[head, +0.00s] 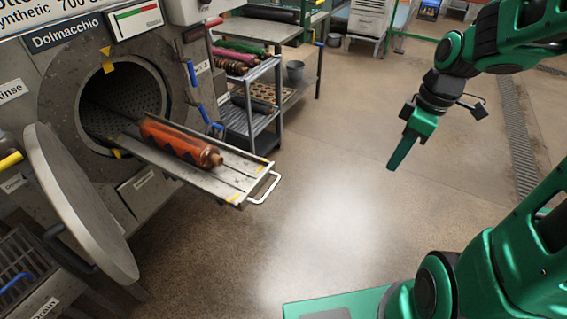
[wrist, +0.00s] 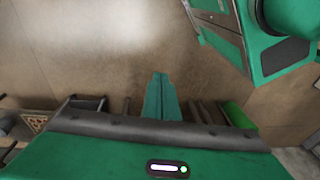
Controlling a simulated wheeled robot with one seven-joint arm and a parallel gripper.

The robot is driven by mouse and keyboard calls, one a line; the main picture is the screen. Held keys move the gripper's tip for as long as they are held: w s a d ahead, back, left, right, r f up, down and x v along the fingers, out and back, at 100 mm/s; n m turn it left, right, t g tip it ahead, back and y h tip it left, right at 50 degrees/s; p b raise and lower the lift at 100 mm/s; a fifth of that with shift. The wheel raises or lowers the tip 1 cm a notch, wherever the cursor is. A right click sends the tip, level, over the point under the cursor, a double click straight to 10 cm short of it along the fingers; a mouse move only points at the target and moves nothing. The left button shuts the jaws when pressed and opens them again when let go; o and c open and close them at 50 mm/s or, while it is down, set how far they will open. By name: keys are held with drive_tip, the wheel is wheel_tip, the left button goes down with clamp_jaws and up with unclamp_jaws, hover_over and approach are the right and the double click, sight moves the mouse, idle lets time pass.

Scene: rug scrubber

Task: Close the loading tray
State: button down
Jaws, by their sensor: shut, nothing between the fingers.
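The loading tray (head: 228,176) is a flat metal slide sticking out of the round drum opening (head: 122,105) of the machine. A rolled orange rug (head: 178,143) with dark markings lies on it. A white handle (head: 266,188) is at the tray's outer end. My gripper (head: 392,166) is to the right of the handle, well apart from it, over open floor. Its green fingers are together and empty, and they show in the wrist view too (wrist: 158,85). The tray is not visible in the wrist view.
The round door (head: 75,195) of the machine hangs open at the left, below the opening. A metal rack (head: 250,110) with rolled rugs stands behind the tray. The floor between tray and gripper is clear.

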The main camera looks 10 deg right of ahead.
drive_tip(key=w+a+f+n+y, duration=0.2)
drive_tip(key=w+a+n+y, duration=0.1)
drive_tip(key=w+a+n, duration=0.5)
drive_tip(key=w+a+f+n+y, duration=0.2)
drive_tip(key=w+a+n, duration=0.1)
drive_tip(key=a+n, duration=0.5)
drive_tip(key=w+a+f+n, duration=0.1)
drive_tip(key=w+a+f, duration=0.1)
drive_tip(key=a+f, duration=0.5)
drive_tip(key=shift+w+a+f+g, duration=0.3)
drive_tip(key=shift+w+a+f, duration=0.1)
drive_tip(key=shift+a, duration=0.2)
